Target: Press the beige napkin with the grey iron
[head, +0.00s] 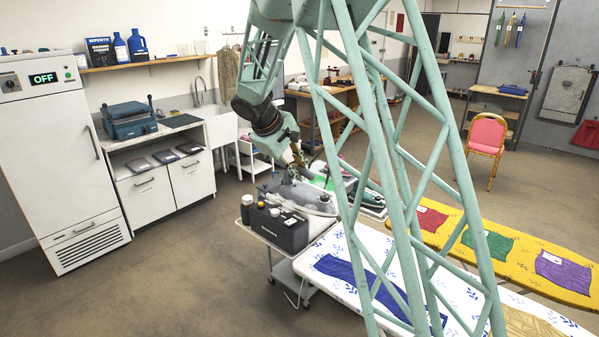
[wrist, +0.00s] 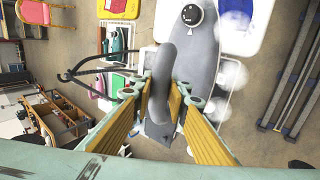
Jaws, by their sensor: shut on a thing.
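The grey iron (head: 302,196) is in my gripper (head: 298,157), over the trolley beside the front ironing board. In the wrist view my yellow-padded gripper (wrist: 166,98) is shut around the grey handle, and the iron's grey body (wrist: 200,58) with a round dial extends beyond it. White puffs like steam show beside it. The beige napkin (head: 527,324) lies on the white patterned ironing board (head: 330,247) at the lower right of the head view, partly cut off by the picture edge. The iron is well apart from it.
A dark caddy (head: 283,232) with bottles stands on the trolley, close to the iron. A blue cloth (head: 362,280) lies on the white board between trolley and napkin. A yellow board (head: 468,218) with red, green and purple cloths runs behind. The floor at left is clear.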

